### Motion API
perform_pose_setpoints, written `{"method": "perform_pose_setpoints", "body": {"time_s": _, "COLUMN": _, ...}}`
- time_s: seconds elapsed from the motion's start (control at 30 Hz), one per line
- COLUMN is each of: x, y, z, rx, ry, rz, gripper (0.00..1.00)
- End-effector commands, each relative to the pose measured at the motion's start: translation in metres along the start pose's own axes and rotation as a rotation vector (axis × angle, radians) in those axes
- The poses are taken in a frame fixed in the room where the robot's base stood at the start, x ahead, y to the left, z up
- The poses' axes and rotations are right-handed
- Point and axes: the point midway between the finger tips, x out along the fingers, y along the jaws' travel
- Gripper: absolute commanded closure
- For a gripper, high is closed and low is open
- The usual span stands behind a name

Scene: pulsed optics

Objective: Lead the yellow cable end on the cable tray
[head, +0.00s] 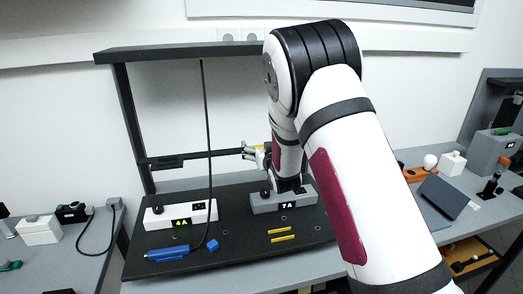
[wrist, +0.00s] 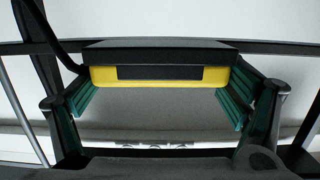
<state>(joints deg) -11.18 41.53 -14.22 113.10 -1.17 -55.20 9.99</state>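The yellow cable end (wrist: 160,77) is a wide block with a black strip on its front, in the middle of the wrist view. My gripper (wrist: 160,103) has its green pads at the block's two ends and seems shut on it. In the head view my gripper (head: 250,152) is at the right part of a dark horizontal bar, which looks like the cable tray (head: 180,160). A small bit of yellow shows beside my gripper there. A dark block covers the top of the cable end in the wrist view, and my arm hides much in the head view.
A black cable (head: 206,110) hangs in front of the bar, down to a blue connector (head: 167,253) on the dark board (head: 240,245). Box 4A (head: 157,219) and box 7A (head: 268,203) stand below the bar. Posts and a top shelf (head: 180,49) frame the space.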

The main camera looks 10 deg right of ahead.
Motion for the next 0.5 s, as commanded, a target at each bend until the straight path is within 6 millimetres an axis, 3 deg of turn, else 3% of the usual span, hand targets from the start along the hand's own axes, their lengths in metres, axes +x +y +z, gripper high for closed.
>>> {"method": "perform_pose_setpoints", "body": {"time_s": 0.03, "x": 0.0, "y": 0.0, "z": 0.0, "rx": 0.0, "ry": 0.0, "rz": 0.0, "gripper": 0.54}}
{"method": "perform_pose_setpoints", "body": {"time_s": 0.1, "x": 0.0, "y": 0.0, "z": 0.0, "rx": 0.0, "ry": 0.0, "rz": 0.0, "gripper": 0.65}}
{"method": "perform_pose_setpoints", "body": {"time_s": 0.5, "x": -0.004, "y": 0.0, "z": -0.021, "rx": 0.001, "ry": 0.003, "rz": 0.0, "gripper": 0.65}}
